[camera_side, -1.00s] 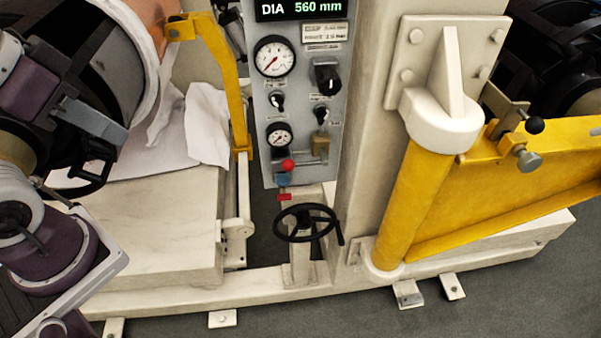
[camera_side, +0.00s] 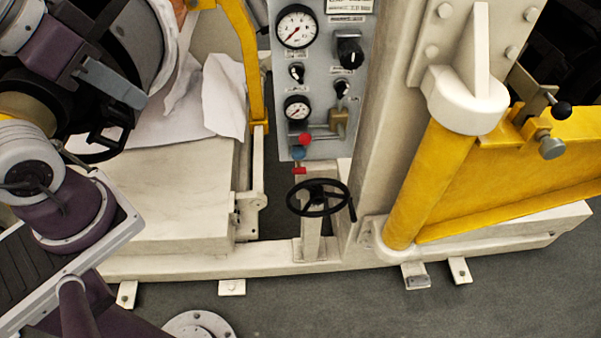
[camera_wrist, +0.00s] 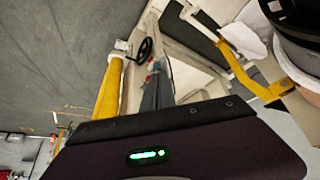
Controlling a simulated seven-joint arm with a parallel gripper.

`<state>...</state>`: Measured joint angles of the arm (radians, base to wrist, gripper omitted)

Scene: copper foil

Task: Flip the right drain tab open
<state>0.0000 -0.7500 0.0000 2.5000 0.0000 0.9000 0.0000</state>
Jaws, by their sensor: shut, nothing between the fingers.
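Below the gauges on the grey control panel (camera_side: 335,85) are a red knob (camera_side: 305,138), a blue part (camera_side: 298,153) and a small red tab (camera_side: 299,170). A brass fitting (camera_side: 338,122) sits to their right. I cannot tell which of these is the right drain tab, or whether it is open. My gripper (camera_side: 142,102), with grey fingers on a purple body, is at the upper left, well apart from the panel. Its fingers are shut and empty. In the wrist view the fingers (camera_wrist: 162,64) point up the picture, with a red spot beside them.
A black handwheel (camera_side: 320,198) stands below the panel. A yellow post (camera_side: 430,185) with a yellow guard is to the right. A yellow bracket (camera_side: 250,65) and white sheets (camera_side: 222,95) lie between my gripper and the panel. The grey floor in front is mostly clear.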

